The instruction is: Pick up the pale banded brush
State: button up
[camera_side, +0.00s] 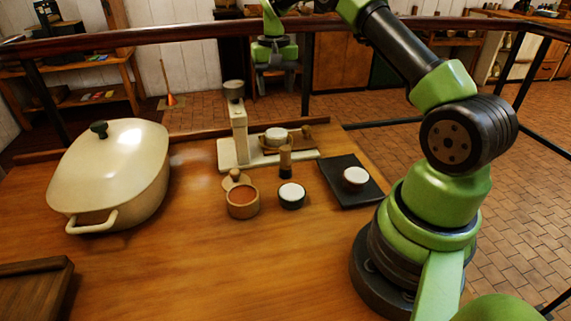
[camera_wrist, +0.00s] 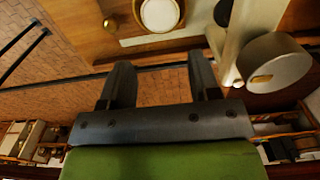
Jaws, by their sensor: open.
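A small upright brown and dark piece (camera_side: 285,160), which may be the pale banded brush, stands among the cups in the side view. Its bands are too small to make out. I cannot pick it out surely in the wrist view. My gripper (camera_side: 276,80) hangs in the air at the far side of the table, above and behind this piece. In the wrist view the two dark fingers of my gripper (camera_wrist: 160,72) are apart, with only brick floor and the table's edge showing between them.
A pale stand (camera_side: 240,150) with a grey cup (camera_side: 234,90) on top rises near my gripper. A white-filled cup (camera_side: 276,137), a brown bowl (camera_side: 243,204), a dark cup (camera_side: 291,196) and a black tray (camera_side: 340,190) crowd around. A large cream pot (camera_side: 112,165) stands left.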

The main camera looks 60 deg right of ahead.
jog(key=n, duration=0.8)
send_over(286, 147)
jog(key=shift+w+f, duration=0.15)
jog(key=shift+f, duration=0.6)
jog(key=shift+s+a+f+n, duration=0.15)
jog(key=shift+s+f+n, duration=0.1)
jog(key=shift+n, duration=0.15)
notch_tip(286, 147, down, 10)
jog(key=shift+w+r, duration=0.1)
jog(key=shift+r, duration=0.1)
jog(key=c, duration=1)
